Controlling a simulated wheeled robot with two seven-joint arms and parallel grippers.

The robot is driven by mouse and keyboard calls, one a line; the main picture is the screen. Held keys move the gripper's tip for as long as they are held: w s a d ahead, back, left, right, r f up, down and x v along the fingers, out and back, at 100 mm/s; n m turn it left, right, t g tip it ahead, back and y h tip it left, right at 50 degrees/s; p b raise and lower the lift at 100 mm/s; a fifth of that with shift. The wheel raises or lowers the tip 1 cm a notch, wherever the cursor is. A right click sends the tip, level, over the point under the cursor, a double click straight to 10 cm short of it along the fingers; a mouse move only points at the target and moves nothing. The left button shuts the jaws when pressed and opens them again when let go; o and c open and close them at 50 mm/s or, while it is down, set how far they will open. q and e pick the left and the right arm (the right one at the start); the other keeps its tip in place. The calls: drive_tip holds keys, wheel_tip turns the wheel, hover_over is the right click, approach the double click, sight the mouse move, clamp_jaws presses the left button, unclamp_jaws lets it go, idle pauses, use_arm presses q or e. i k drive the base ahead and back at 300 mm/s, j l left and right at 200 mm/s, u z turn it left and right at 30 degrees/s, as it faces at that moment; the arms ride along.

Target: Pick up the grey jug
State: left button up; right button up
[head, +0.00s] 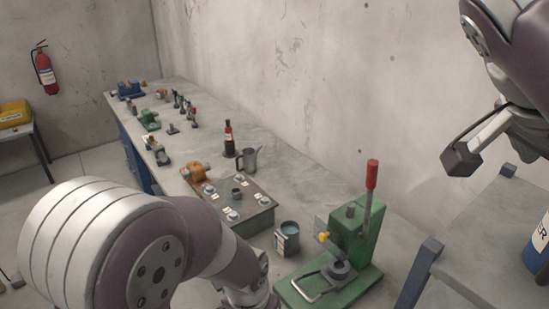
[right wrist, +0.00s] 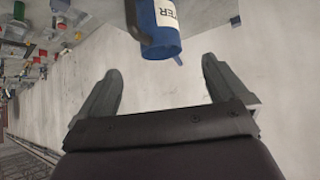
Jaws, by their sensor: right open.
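The grey jug (head: 250,159) stands upright on the workbench in the head view, beside a dark bottle with a red top (head: 229,138). My left arm crosses the lower left of the head view; its jaws are not visible. My right gripper (head: 494,155) is at the upper right of the head view, raised and well away from the jug. In the right wrist view my right gripper (right wrist: 162,70) has its two fingers wide apart with nothing between them. The jug cannot be made out in the right wrist view.
A green press with a red-handled lever (head: 370,175) stands at the bench's near end, beside a small tin (head: 288,240). A fixture plate (head: 255,212) lies in front of the jug. A blue labelled container (head: 537,250) is at right; it also shows in the right wrist view (right wrist: 158,32).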

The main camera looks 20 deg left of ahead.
sight(249, 154)
drive_tip(key=u, duration=1.25)
